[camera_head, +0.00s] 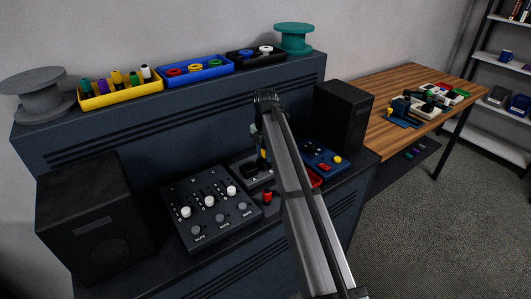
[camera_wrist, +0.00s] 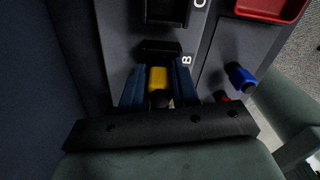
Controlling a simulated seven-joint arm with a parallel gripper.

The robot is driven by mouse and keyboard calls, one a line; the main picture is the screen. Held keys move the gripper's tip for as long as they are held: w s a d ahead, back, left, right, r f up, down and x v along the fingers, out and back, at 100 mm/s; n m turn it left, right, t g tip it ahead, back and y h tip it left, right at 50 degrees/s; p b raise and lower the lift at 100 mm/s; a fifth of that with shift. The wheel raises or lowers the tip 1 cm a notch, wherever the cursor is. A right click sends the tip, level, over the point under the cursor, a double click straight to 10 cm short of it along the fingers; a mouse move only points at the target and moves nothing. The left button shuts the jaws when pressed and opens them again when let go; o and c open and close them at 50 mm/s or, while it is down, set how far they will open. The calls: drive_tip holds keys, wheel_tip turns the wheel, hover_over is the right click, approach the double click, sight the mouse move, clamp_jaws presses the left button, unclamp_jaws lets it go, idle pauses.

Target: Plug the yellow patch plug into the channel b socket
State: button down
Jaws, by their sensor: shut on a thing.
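The yellow patch plug (camera_wrist: 158,78) is between the two blue fingers of my gripper (camera_wrist: 158,88) in the wrist view. My gripper is shut on it. The plug's front end is at the dark channel B socket (camera_wrist: 159,49), beside the white letter B; I cannot tell how deep it sits. The channel C socket (camera_wrist: 167,10) lies farther up on the same grey panel (camera_wrist: 122,42). In the head view, a small bit of yellow plug (camera_head: 263,153) shows beside my arm, above the panel. My arm hides most of the panel there.
A blue plug (camera_wrist: 241,76) stands right of the panel, and a red tray (camera_wrist: 272,8) lies beyond it. A red plug (camera_head: 267,196) stands near the mixer (camera_head: 210,208). A blue box with knobs (camera_head: 322,155) and a black speaker (camera_head: 343,113) stand to the right.

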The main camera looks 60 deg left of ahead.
drive_tip(key=c, duration=0.8)
unclamp_jaws()
drive_tip(key=shift+d+f, duration=0.1)
drive_tip(key=shift+f, duration=0.05)
drive_tip(key=shift+o, duration=2.1)
drive_tip(key=shift+r, duration=3.6)
drive_tip(key=shift+c, duration=0.3)
